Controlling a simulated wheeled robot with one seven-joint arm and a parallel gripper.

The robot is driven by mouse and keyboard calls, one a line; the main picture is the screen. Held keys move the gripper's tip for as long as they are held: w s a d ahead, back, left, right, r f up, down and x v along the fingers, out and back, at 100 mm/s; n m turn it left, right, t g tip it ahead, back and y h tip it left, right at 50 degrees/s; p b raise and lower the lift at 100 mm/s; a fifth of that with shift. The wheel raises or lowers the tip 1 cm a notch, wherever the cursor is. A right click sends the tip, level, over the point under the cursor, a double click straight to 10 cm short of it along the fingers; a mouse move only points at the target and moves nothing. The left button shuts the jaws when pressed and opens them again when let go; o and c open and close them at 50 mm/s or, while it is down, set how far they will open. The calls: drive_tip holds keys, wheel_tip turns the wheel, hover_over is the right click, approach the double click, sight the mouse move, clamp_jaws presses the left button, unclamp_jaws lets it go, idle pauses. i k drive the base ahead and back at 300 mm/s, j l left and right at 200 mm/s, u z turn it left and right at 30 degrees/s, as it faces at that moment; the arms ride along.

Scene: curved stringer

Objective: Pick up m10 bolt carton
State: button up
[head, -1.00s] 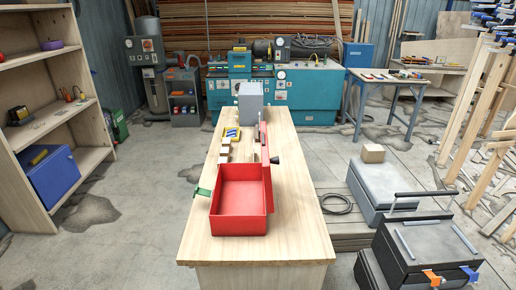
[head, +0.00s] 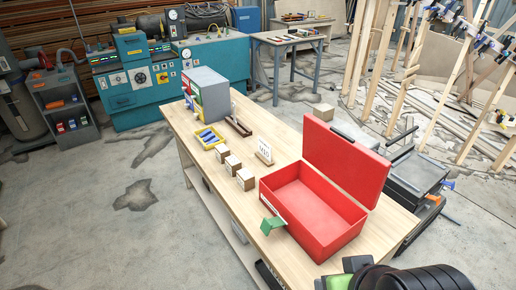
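Three small brown cartons with white labels stand in a row on the wooden bench, left of the open red toolbox: a far one (head: 223,152), a middle one (head: 233,165) and a near one (head: 246,180). Their labels are too small to read, so I cannot tell which is the M10 bolt carton. A white card in a wooden holder (head: 264,152) stands to their right; its marking looks like M10. Dark ribbed parts at the bottom right edge seem to be my own arm. My gripper's fingers do not show.
The red toolbox (head: 312,212) stands on the bench (head: 203,146) with its lid up on the right. A yellow-blue tray (head: 208,138) and grey cabinet (head: 207,92) stand farther back. Floor left of the bench is clear.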

sight(245, 178)
drive_tip(key=j+z, duration=0.15)
drive_tip(key=j, duration=0.4)
drive_tip(key=j+z, duration=0.2)
drive_tip(key=j, duration=0.3)
drive_tip(key=k+j+z, duration=0.15)
drive_tip(key=j, duration=0.35)
